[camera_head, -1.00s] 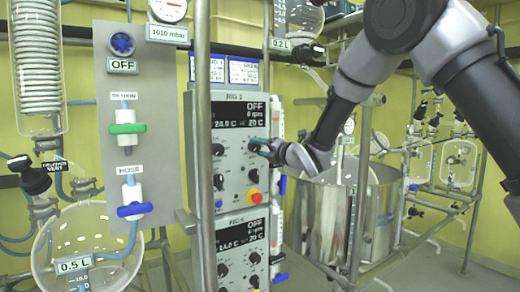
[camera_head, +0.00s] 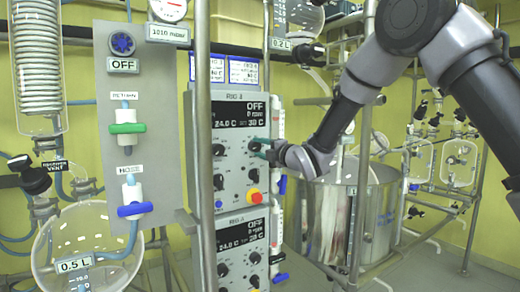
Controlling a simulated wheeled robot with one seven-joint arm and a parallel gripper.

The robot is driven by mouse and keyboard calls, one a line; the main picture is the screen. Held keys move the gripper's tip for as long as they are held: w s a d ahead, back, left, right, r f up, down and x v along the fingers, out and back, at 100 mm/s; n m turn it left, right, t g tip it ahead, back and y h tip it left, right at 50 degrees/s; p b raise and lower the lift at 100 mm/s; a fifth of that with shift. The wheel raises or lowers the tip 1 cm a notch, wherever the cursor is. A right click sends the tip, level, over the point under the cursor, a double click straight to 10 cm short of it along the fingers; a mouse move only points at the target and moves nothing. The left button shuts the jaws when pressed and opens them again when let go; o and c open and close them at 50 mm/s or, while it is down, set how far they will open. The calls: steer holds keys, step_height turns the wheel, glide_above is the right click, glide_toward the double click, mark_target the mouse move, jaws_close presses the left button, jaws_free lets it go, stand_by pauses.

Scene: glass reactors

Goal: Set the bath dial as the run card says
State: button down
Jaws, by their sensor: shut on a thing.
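The upper control box (camera_head: 232,108) has a black display (camera_head: 238,117) reading OFF, 0 rpm, 24.0 C and what looks like 30 C.
A lower box with its own display (camera_head: 241,234) sits beneath. A red-and-yellow knob (camera_head: 253,195) is below the gripped dial. A steel vessel (camera_head: 375,215) stands below my arm.

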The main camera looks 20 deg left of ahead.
steer(key=m, duration=0.6)
steer(key=shift+f+m+t, duration=0.15)
steer(key=shift+m+t, duration=0.25)
steer(key=m, duration=0.6)
steer(key=shift+m+t, duration=0.4)
steer(key=m+h, duration=0.1)
steer(key=m, duration=0.6)
steer(key=shift+s, duration=0.1)
steer(key=m, duration=0.6)
steer(key=shift+s+a+m+t+h, duration=0.1)
steer(key=shift+m+t+h, duration=0.2)
steer(key=shift+h, duration=0.1)
steer(key=shift+c, duration=1.6)
jaws_free()
